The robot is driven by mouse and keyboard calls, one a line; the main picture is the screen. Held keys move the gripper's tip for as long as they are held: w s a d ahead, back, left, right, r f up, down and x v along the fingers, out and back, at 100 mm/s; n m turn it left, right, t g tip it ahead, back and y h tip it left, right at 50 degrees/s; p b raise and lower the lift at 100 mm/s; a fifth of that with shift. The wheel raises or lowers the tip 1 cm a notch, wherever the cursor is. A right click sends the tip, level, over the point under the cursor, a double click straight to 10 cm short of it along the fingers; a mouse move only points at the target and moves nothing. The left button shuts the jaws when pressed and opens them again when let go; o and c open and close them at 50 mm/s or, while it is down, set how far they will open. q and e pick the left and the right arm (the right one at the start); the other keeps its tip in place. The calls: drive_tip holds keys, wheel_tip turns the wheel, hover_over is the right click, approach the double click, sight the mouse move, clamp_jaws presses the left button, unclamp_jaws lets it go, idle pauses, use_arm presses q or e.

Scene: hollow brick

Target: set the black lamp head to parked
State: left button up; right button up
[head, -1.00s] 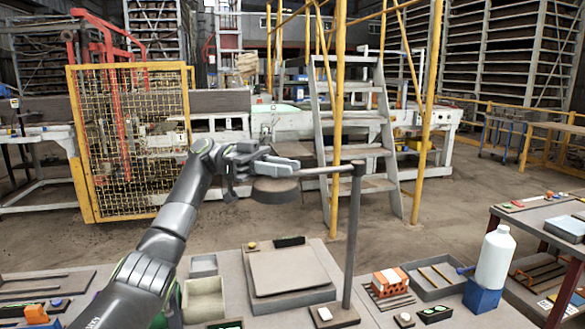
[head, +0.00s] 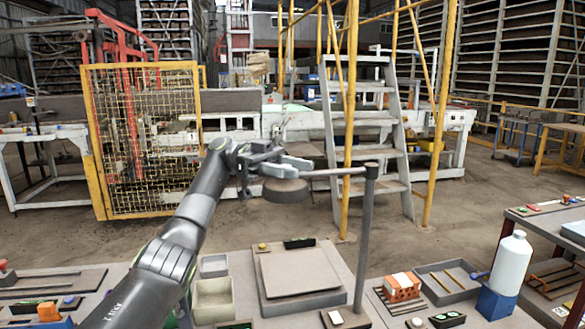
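The black lamp head (head: 285,191) is a dark round disc at the left end of a thin horizontal arm (head: 337,171). That arm joins the top of an upright grey post (head: 364,235). The head hangs beyond the back edge of the worktop, to the left of the post. My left gripper (head: 290,167) is directly at the top of the lamp head, fingers pointing right along the lamp arm. The fingers overlap the head's top in the picture; I cannot tell whether they grip it. My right gripper is out of view.
A flat grey plate (head: 298,268) lies on the worktop left of the post. Beige bins (head: 212,300) stand left of it. An orange-and-white brick (head: 401,287), a grey tray (head: 448,282) and a white bottle (head: 513,262) on a blue block stand to the right.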

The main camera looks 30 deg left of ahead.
use_arm(q)
drive_tip(key=shift+r, duration=0.1)
drive_tip(key=shift+r, duration=0.5)
wheel_tip(320, 180, up, 9)
drive_tip(key=b, duration=0.1)
idle(0.6)
